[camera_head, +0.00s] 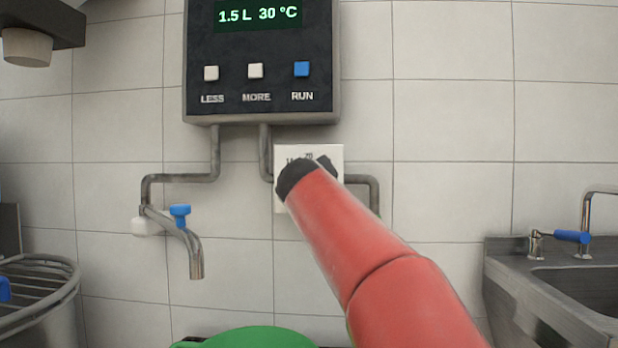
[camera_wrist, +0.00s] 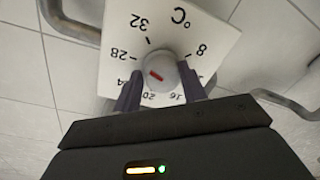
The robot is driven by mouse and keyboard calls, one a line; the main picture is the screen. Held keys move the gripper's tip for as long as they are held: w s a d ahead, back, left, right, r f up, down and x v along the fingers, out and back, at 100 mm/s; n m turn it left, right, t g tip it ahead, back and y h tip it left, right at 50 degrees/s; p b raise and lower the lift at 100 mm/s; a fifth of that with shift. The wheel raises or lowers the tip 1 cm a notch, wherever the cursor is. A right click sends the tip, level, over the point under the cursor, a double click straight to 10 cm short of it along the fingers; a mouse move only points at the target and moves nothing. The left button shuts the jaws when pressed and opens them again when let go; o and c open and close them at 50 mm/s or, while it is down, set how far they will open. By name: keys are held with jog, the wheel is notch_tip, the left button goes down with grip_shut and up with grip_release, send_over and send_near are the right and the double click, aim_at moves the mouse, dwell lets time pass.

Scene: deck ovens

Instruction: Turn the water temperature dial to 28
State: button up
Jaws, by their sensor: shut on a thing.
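The water temperature dial has a white square plate (camera_head: 336,153), mostly covered by my arm in the head view. In the wrist view the plate (camera_wrist: 215,40) appears turned over, with 8, 16, 20, 28, 32 and °C marked. My gripper (camera_wrist: 160,80) is shut on the knob, one dark finger on each side. In the head view my gripper (camera_head: 308,175) is at the plate. The control panel's display (camera_head: 258,14) reads 1.5 L 30 °C.
The panel (camera_head: 262,107) has LESS, MORE and blue RUN buttons. Pipes run to a spout (camera_head: 195,262) with a blue tap at left. A green rounded thing (camera_head: 258,338) is below. A metal sink (camera_head: 510,262) stands at right. Bare tiled wall lies between.

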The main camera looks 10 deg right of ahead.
jog(key=n, duration=0.1)
jog(key=n+p, duration=0.1)
jog(key=n, duration=0.1)
jog(key=shift+w+a+f+n, duration=0.1)
jog(key=shift+a+f+n, duration=0.1)
jog(key=shift+a+n, duration=0.1)
jog(key=shift+f, duration=0.1)
dwell(0.4)
jog(key=o, duration=0.9)
jog(key=shift+s+r, duration=0.2)
jog(key=b+v, duration=0.2)
jog(key=v, duration=0.5)
jog(key=shift+s+a, duration=0.15)
jog(key=shift+s, duration=0.1)
